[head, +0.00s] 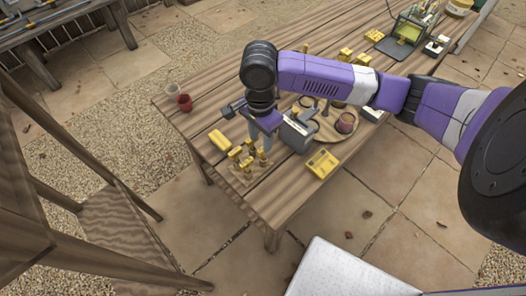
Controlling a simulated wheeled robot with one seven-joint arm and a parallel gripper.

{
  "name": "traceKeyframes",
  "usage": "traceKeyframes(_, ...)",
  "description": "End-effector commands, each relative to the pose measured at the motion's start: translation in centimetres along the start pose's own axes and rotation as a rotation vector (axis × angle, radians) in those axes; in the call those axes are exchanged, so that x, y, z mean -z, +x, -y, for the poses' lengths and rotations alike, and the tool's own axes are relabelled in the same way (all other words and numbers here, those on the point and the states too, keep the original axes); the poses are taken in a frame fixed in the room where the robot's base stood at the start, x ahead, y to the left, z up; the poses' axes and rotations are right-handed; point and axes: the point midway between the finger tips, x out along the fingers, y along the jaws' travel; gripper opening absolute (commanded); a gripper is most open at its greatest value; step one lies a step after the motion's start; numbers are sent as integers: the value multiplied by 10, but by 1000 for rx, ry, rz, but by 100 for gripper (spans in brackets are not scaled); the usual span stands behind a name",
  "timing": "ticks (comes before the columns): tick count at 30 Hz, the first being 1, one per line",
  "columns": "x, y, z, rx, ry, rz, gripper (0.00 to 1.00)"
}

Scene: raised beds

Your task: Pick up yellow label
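Several yellow pieces stand in a cluster (241,158) on a small wooden board near the table's front left corner. A flat yellow piece (220,140) lies just left of and behind them. A squarish yellow item (322,162) lies near the front edge, to the right. I cannot tell which of these is the yellow label. My gripper (261,151) points down at the right side of the cluster, with its fingers close to the yellow pieces. The fingers are small and partly hidden, so I cannot tell whether they are open or touch anything.
The wooden table (195,118) also holds a red pot (184,103), a pale pot (173,90), a grey box (297,133) beside my gripper, and a round board with a dark red pot (346,122). More yellow blocks (346,54) stand farther back. Wooden shelving (110,250) is at left.

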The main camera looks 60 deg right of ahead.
Motion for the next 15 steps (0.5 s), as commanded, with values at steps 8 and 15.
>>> traceKeyframes(8,5,33,-8,-1,-1,-2,40)
traceKeyframes(15,4,51,-7,1,-2,-1,40)
